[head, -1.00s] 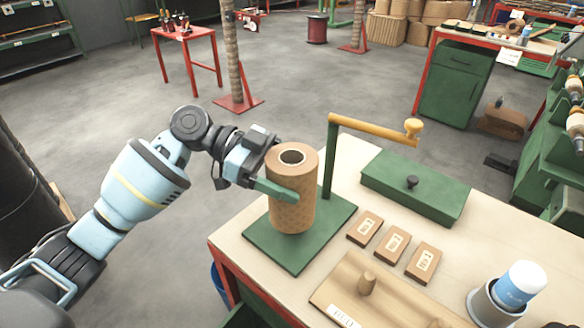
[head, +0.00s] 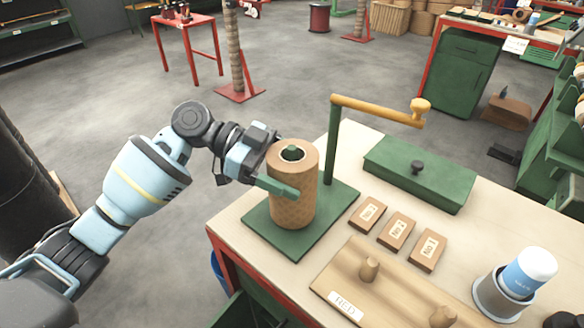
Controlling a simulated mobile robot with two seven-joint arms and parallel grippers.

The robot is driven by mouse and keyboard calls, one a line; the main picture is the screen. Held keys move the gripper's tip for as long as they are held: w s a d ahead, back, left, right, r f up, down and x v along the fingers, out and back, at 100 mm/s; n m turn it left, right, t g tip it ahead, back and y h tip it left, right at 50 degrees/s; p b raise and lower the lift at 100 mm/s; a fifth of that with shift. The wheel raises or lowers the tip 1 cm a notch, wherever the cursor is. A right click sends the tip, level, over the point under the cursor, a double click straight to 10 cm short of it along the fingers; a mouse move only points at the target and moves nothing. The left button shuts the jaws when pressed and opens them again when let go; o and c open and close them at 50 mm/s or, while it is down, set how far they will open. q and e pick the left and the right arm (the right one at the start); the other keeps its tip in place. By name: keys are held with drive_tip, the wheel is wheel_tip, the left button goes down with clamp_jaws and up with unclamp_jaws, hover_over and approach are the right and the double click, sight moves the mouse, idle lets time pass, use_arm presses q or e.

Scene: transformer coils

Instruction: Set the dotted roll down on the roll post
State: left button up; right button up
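The dotted roll (head: 296,208), a brown cylinder with a faint pattern, is upright over the green base plate (head: 338,212) at the table's left corner. The green tip of the roll post (head: 292,153) shows inside the roll's top hole, so the roll is around the post. Its lower end looks at or very near the plate; I cannot tell whether it touches. My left gripper (head: 277,180) reaches in from the left and is shut on the roll, one green finger across its front. The far finger is hidden. My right gripper is not in view.
A green upright with a yellow crank arm (head: 380,108) rises just right of the roll. A green lidded box (head: 420,178), three small labelled blocks (head: 397,231), a wooden board with pegs (head: 385,292) and a blue-white can (head: 528,270) occupy the table (head: 480,230).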

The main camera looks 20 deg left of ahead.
use_arm(q)
drive_tip(key=o, duration=0.4)
drive_tip(key=shift+r, duration=0.1)
drive_tip(key=shift+o, duration=0.2)
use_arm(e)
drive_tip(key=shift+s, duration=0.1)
use_arm(q)
drive_tip(key=shift+a, duration=0.1)
drive_tip(key=shift+a, duration=0.3)
drive_tip(key=v, duration=0.7)
drive_tip(key=shift+b, duration=0.35)
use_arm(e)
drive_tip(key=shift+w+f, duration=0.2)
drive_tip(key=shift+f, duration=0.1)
use_arm(q)
drive_tip(key=shift+r, duration=0.1)
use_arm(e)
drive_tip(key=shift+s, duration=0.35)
